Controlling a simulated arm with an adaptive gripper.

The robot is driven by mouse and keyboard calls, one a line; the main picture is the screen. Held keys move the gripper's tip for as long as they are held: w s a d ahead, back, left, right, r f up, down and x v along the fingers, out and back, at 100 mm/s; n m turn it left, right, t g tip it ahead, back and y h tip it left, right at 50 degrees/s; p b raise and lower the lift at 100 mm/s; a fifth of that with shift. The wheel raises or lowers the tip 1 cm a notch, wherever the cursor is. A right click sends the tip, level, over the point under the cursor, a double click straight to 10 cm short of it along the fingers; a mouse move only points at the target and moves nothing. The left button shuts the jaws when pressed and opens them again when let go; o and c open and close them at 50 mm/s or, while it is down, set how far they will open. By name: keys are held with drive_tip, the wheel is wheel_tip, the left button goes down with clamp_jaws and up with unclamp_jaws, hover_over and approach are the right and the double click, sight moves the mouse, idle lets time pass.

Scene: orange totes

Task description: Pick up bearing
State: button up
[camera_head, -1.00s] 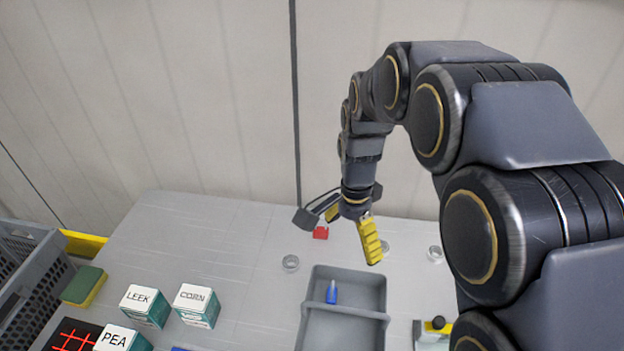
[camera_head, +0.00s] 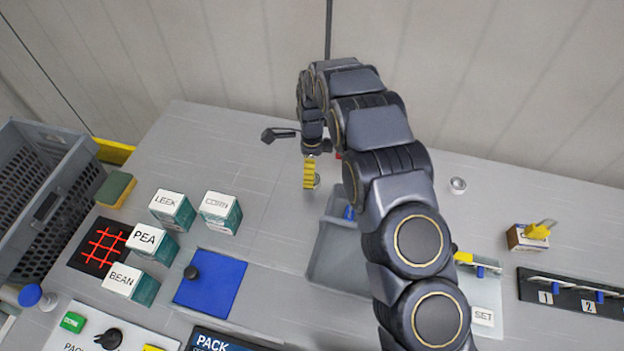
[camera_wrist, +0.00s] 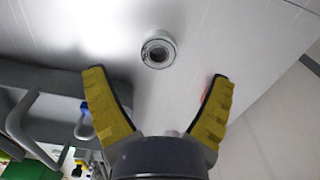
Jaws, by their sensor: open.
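A silver ring-shaped bearing (camera_wrist: 158,50) lies on the grey table in the wrist view, ahead of and between my open fingers. My gripper (camera_wrist: 158,105) has two yellow ribbed fingers spread apart with nothing between them. In the head view my gripper (camera_head: 309,174) hangs over the table left of the grey tray, and a bearing (camera_head: 317,181) shows partly behind its finger. Another bearing (camera_head: 458,185) lies on the table to the right of my arm.
The grey tray (camera_head: 340,262) with a blue item (camera_head: 349,213) stands close to my gripper. Labelled boxes (camera_head: 172,210) and a blue mat (camera_head: 210,284) are to the left. A grey crate (camera_head: 50,200) stands far left. The table behind the boxes is clear.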

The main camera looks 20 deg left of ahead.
wheel_tip(320, 180, down, 5)
drive_tip(key=shift+s+r, duration=0.1)
drive_tip(key=shift+r, duration=0.05)
drive_tip(key=c, duration=1.2)
drive_tip(key=shift+r, duration=0.1)
drive_tip(key=r, duration=0.4)
drive_tip(key=shift+s+d, duration=0.15)
drive_tip(key=shift+s, duration=0.05)
drive_tip(key=s+d+r, duration=0.6)
drive_tip(key=s+r, duration=0.3)
drive_tip(key=s, duration=0.3)
